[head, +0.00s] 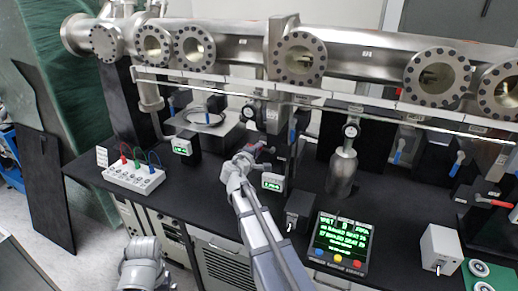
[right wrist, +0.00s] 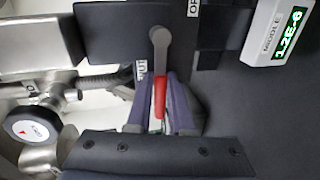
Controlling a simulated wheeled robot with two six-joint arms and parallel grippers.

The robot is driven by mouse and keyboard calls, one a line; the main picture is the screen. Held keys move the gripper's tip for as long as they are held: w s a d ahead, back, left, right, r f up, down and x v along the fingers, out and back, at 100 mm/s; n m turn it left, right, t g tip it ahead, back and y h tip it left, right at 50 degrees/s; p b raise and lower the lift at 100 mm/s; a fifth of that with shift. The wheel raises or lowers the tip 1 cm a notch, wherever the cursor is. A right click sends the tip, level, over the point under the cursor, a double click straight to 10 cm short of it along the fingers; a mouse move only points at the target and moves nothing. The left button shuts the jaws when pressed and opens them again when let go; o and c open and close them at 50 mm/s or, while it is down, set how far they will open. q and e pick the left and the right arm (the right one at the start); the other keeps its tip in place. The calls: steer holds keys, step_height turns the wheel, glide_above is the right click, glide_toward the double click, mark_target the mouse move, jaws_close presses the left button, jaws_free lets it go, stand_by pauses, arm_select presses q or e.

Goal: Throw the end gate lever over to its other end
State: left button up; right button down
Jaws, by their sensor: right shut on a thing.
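My right gripper (right wrist: 160,120) has its two purple-grey fingers on either side of the red grip of a lever (right wrist: 159,88) and is shut on it. The lever has a grey hub on a dark plate, and its grip points down in the right wrist view. Plate labels are partly cut off; one starts "OP", and another lies near the left finger. No label names this lever as the end gate's. In the head view my right gripper (head: 258,153) is at the middle of the bench, largely covering the lever. My left arm shows at bottom left; its gripper is not seen.
A gauge marked MIDDLE (right wrist: 276,35) reads 1.2E-6 beside the plate; a round dial (right wrist: 31,129) is at left. A steel beam pipe (head: 220,45) spans the back. Blue levers (head: 397,157), a red lever (head: 492,202), a screen (head: 340,241) and a jack box (head: 133,177) surround the arm.

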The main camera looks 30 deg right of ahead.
steer(key=shift+w+r, duration=0.2)
steer(key=shift+r, duration=0.05)
steer(key=c, duration=0.8)
jaws_free()
steer(key=shift+s, duration=0.15)
steer(key=shift+c, duration=0.2)
steer(key=p+v, duration=0.1)
steer(key=v, duration=0.7)
steer(key=shift+d, duration=0.1)
